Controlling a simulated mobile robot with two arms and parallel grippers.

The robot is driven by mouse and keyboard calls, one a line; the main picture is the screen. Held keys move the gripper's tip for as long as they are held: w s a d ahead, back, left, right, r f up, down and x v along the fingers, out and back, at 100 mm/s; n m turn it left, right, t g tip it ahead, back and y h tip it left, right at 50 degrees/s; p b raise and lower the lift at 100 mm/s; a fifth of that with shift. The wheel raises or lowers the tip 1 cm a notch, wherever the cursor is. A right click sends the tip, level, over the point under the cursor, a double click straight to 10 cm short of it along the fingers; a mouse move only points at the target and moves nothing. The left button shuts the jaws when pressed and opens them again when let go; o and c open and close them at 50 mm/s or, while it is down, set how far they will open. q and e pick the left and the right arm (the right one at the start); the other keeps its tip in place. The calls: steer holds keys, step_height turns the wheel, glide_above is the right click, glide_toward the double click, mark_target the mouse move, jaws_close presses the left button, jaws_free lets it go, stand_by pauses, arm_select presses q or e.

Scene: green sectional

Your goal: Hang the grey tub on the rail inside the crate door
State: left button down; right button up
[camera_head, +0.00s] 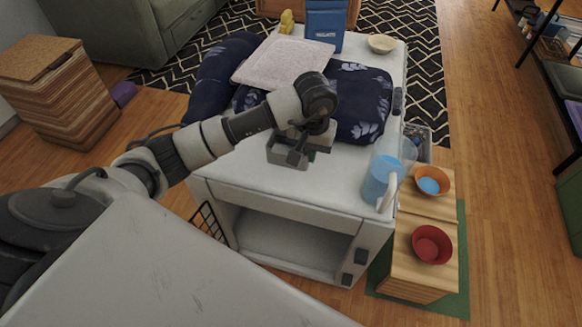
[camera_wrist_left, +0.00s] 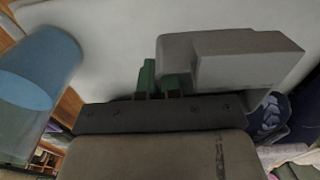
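The grey tub (camera_head: 289,153) is at the top of the white crate (camera_head: 260,196), near its front edge. I cannot tell if it touches the top. It also shows large in the left wrist view (camera_wrist_left: 232,58). My left gripper (camera_head: 308,150) is at the tub's right side. In the left wrist view its green fingertips (camera_wrist_left: 162,82) are close together at the tub's edge and appear shut on its wall. A black wire rail (camera_head: 208,221) shows at the left of the crate's open front, partly hidden by a pale surface. My right gripper is not in view.
A blue pitcher (camera_head: 381,180) stands at the top's right front corner. Dark blue cushions (camera_head: 358,103) and a pale folded cloth (camera_head: 284,66) lie behind. Orange (camera_head: 433,180) and red (camera_head: 431,245) bowls sit on a wooden stand at right. The crate's inside (camera_head: 290,245) looks empty.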

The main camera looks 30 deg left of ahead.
arm_select(q)
steer(key=s+a+f, duration=0.2)
steer(key=shift+s+a+f, duration=0.15)
steer(key=shift+s+a, duration=0.1)
steer(key=shift+a, duration=0.1)
steer(key=shift+a+f, duration=0.1)
steer(key=shift+f, duration=0.15)
step_height(320, 180, down, 3)
steer(key=shift+f, duration=0.3)
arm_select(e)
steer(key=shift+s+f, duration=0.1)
arm_select(q)
steer(key=shift+f, duration=0.15)
steer(key=c, duration=1.3)
jaws_free()
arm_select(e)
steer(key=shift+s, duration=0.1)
